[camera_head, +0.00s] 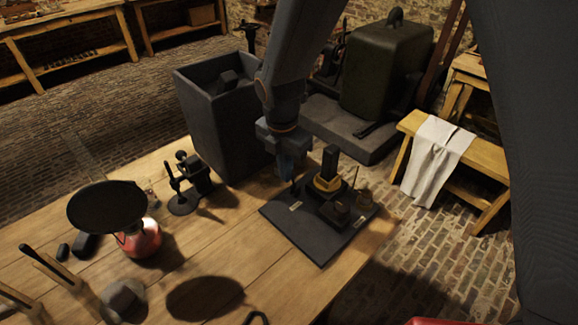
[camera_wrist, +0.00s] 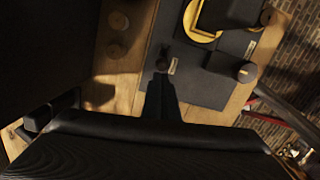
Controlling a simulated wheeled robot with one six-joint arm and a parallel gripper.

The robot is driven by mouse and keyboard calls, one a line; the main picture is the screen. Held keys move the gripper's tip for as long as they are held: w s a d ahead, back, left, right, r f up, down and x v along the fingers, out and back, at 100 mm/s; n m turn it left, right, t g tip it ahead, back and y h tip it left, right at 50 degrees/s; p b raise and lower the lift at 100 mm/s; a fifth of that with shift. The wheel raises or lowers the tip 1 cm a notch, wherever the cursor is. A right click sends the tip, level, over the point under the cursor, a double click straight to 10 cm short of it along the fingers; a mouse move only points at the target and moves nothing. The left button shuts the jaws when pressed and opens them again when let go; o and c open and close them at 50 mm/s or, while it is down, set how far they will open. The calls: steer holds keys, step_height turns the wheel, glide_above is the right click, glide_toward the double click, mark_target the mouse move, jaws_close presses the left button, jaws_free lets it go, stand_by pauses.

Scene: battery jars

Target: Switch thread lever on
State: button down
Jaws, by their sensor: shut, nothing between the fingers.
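A dark board (camera_head: 316,248) lies on the wooden table and carries a black and yellow device (camera_head: 327,183). It has two small pale labels, one left (camera_head: 295,206) and one right (camera_head: 359,223), too small to read. A thin upright rod (camera_head: 355,177) stands at its right back. I cannot tell for sure which part is the thread lever. My gripper (camera_head: 289,178) is shut and empty above the board's left back edge. In the wrist view my fingertips (camera_wrist: 159,80) are together, just below a small dark knob (camera_wrist: 164,59) beside a label (camera_wrist: 173,66). Whether they touch is unclear.
A black stand (camera_head: 184,200) and a red round vessel with a black disc (camera_head: 140,240) are on the left of the table. A wooden bench with a white cloth (camera_head: 435,155) is at right. The table front is partly clear.

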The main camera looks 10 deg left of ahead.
steer(key=w+d, duration=0.1)
steer(key=w+p, duration=0.1)
steer(key=shift+w+d+r, duration=0.35)
steer(key=shift+d+r, duration=0.05)
steer(key=shift+w+d, duration=0.5)
steer(key=shift+w, duration=0.05)
steer(key=shift+r+p, duration=0.6)
steer(key=shift+r, duration=0.2)
